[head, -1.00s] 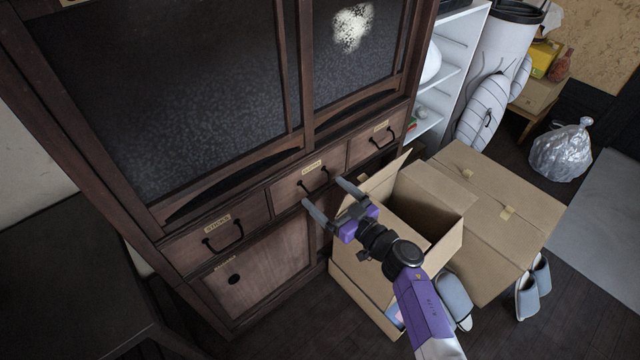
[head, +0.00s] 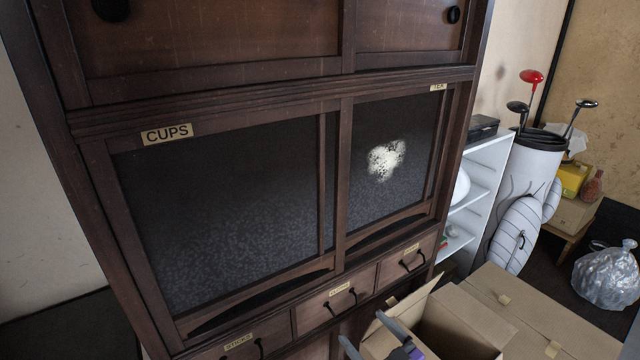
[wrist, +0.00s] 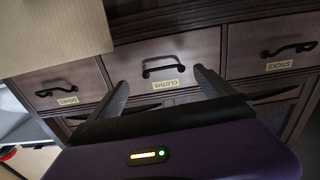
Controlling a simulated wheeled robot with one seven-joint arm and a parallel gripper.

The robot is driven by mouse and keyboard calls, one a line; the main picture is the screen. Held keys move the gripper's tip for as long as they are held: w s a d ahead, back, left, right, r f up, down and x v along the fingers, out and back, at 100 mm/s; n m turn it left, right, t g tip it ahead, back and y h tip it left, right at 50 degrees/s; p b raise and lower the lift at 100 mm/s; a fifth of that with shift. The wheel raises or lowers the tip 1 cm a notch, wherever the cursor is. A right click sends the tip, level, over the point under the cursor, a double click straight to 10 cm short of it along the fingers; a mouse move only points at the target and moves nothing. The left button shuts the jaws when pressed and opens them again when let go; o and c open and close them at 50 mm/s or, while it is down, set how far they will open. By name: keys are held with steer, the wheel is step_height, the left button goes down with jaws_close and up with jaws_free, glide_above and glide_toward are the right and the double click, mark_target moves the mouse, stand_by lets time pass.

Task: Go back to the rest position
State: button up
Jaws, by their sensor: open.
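My gripper (head: 366,335) shows at the bottom edge of the head view, in front of the cabinet's drawer row. Its two grey fingers are apart with nothing between them. In the wrist view my gripper (wrist: 160,88) points at the middle drawer (wrist: 165,68), labelled CLOTHS, which is shut with a dark handle. Most of my arm lies below the head picture. The dark wooden cabinet (head: 225,105) fills the left and middle of the head view, with its glass sliding doors closed. The STICKS drawer (wrist: 272,45) is shut too.
An open cardboard box (head: 460,325) stands close to my gripper at the lower right. A white shelf (head: 484,190), a golf bag (head: 535,165) and a plastic bag (head: 606,275) stand further right. A box flap (wrist: 50,35) covers the wrist view's upper left.

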steer(key=s+d+r+m+t+h, duration=0.1)
steer(key=s+d+r+t+h, duration=0.35)
steer(key=r, duration=0.45)
steer(key=s+d+r+m+g+h, duration=0.1)
steer(key=s+r+m+g+h, duration=0.15)
steer(key=s, duration=1.85)
steer(key=s+d+r+m+g+h, duration=0.1)
steer(key=s+r+m+g+h, duration=0.15)
steer(key=s, duration=1.85)
step_height(320, 180, up, 15)
steer(key=p, duration=1.5)
steer(key=shift+w+a, duration=0.25)
steer(key=shift+w, duration=0.05)
steer(key=shift+y, duration=0.25)
